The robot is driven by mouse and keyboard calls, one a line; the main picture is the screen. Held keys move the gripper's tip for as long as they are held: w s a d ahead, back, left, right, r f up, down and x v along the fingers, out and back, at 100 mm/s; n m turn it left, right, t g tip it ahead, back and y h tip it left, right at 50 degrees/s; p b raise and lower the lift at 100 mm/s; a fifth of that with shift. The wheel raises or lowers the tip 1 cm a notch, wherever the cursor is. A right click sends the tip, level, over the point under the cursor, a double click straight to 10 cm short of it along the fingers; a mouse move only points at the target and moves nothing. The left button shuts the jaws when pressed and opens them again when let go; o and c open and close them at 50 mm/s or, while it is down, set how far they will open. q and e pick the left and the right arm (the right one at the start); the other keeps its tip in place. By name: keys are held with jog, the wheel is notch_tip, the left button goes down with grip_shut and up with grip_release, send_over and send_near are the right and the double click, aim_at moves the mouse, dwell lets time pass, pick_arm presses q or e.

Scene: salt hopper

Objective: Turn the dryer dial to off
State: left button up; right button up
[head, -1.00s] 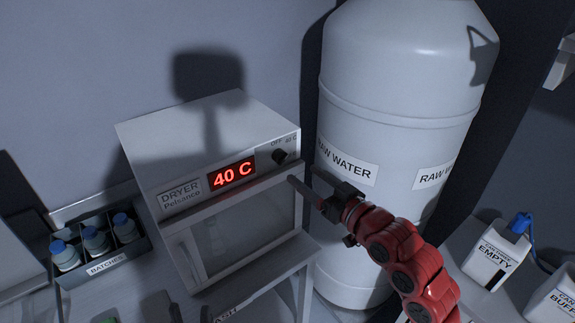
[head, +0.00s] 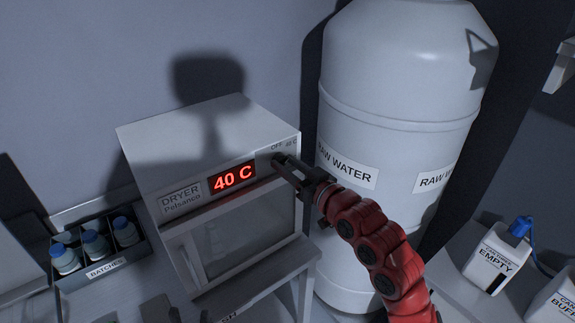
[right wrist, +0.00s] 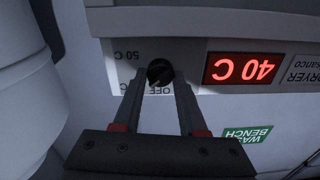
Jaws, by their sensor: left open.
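The dryer (head: 150,150) is a white box with a red display (head: 232,177) reading 40 C. Its dark dial (right wrist: 160,72) is at the panel's upper right, by the marks OFF and 50 C in the right wrist view. My right gripper (head: 283,164) is at the dial, with one finger on each side of it in the right wrist view (right wrist: 160,82). I cannot tell whether the fingers touch the dial. In the head view the fingers partly cover it.
A large white raw water tank (head: 400,90) stands just right of the dryer. A batches rack (head: 110,268) with blue-capped bottles is at the left. A white container marked EMPTY (head: 492,258) is at the right. The dryer door (head: 245,235) is below the panel.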

grip_shut()
jog(key=shift+n+b, duration=4.9)
jog(key=shift+b, duration=5.4)
jog(key=o, duration=0.6)
grip_release()
